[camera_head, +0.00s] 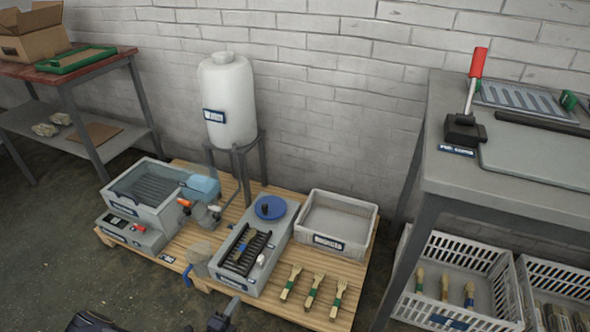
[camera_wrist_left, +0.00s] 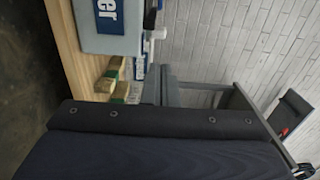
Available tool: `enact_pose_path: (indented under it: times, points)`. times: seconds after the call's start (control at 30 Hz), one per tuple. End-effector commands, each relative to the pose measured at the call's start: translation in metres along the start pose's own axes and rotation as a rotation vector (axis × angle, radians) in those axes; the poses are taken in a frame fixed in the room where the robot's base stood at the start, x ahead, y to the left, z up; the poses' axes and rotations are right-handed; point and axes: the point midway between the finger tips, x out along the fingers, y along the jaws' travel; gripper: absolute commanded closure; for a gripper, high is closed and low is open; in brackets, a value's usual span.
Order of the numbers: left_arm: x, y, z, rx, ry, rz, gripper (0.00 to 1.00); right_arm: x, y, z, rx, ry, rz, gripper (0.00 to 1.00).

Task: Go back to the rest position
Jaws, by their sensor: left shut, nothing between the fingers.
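My left gripper (camera_head: 226,308) shows at the bottom edge of the head view, small, dark and partly cut off. It is shut and empty, low in the picture in front of the grey device with black bars (camera_head: 225,272). Three wooden pieces with green bands (camera_head: 314,291) lie apart from it on the pallet (camera_head: 265,312), to its right. My right gripper is in neither view.
The pallet also bears a grey basin unit (camera_head: 148,190), a blue round lid (camera_head: 270,207) and a grey tray (camera_head: 337,222). A white tank (camera_head: 227,100) stands behind. A workbench (camera_head: 450,178) stands at right above white crates (camera_head: 455,262). A red-topped table (camera_head: 80,66) is at left.

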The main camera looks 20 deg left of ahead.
Motion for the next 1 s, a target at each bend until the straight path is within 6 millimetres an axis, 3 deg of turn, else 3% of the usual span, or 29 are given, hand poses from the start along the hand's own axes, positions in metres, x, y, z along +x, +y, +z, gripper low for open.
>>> enact_pose_path:
  times: [0.17,0.27,0.33,0.53,0.67,0.8,1.0]
  points:
    - [0.009,-0.020,0.001,0.077,0.070,-0.023,1.00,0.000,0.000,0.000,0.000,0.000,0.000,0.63]
    - [0.024,-0.059,-0.004,0.233,0.216,-0.074,1.00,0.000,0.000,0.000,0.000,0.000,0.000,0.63]
    - [0.034,-0.095,-0.013,0.388,0.354,-0.127,1.00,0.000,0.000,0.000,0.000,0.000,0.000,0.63]
    - [0.041,-0.200,-0.057,0.883,0.757,-0.332,1.00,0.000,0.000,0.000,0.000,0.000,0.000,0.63]
    - [0.027,-0.257,-0.088,1.206,0.982,-0.493,1.00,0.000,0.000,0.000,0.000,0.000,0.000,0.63]
    - [0.001,-0.307,-0.116,1.559,1.189,-0.687,1.00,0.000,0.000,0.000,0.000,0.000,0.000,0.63]
    - [-0.049,-0.362,-0.143,2.067,1.414,-0.993,1.00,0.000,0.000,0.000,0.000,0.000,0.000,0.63]
